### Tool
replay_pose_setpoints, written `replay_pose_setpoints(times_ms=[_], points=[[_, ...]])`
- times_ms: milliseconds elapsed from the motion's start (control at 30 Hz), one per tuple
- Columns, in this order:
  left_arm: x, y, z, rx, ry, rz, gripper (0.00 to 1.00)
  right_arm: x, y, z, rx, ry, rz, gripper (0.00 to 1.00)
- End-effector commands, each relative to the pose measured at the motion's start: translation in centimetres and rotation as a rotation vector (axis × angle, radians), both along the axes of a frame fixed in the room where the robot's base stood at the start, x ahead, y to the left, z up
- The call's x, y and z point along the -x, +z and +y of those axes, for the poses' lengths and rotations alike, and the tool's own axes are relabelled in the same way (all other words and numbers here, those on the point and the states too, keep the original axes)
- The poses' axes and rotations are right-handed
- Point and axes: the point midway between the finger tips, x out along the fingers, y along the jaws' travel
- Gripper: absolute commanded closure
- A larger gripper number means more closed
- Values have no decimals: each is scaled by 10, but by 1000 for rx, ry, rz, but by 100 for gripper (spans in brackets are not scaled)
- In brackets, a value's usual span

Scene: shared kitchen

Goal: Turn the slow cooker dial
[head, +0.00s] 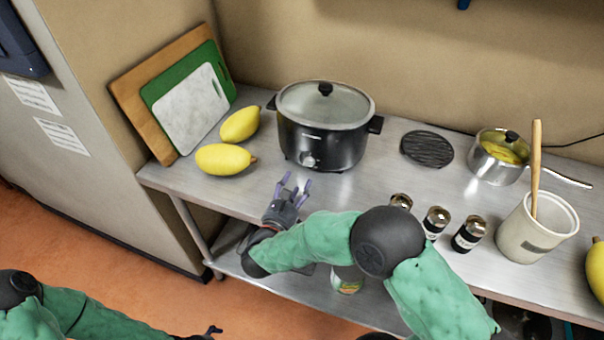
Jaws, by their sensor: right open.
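The slow cooker (325,135) is black with a clear lid and a dark knob on top, and stands at the back of the metal counter. Its dial (309,161) is a small light knob low on the front face. My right gripper (294,184) is open and empty in front of the cooker, just short of the dial and apart from it, with its fingers pointing toward the cooker. My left gripper (212,331) is only a small dark tip at the bottom edge, far from the cooker. Its jaws are too small to read.
Two yellow fruits (225,159) lie left of the cooker, by leaning cutting boards (190,109). A black trivet (427,148), a small pot (498,160), several jars (436,222) and a white crock (536,231) with a wooden spoon stand on the right.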

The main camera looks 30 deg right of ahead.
Motion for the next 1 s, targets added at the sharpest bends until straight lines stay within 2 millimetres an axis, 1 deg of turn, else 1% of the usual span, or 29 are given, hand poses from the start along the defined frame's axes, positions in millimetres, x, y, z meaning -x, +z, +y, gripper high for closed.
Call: replay_pose_setpoints(times_ms=[33,100,300,500,1000], points=[[0,0,0,0,0,0,5,5,1,7,1,4,-1,44],[0,0,0,0,0,0,5,11,1,15,1,4,-2,44],[0,0,0,0,0,0,5,22,1,27,1,2,-1,44],[0,0,0,0,0,0,5,25,1,29,1,-1,-1,44],[0,0,0,0,0,0,5,25,0,29,1,-1,-1,44]])
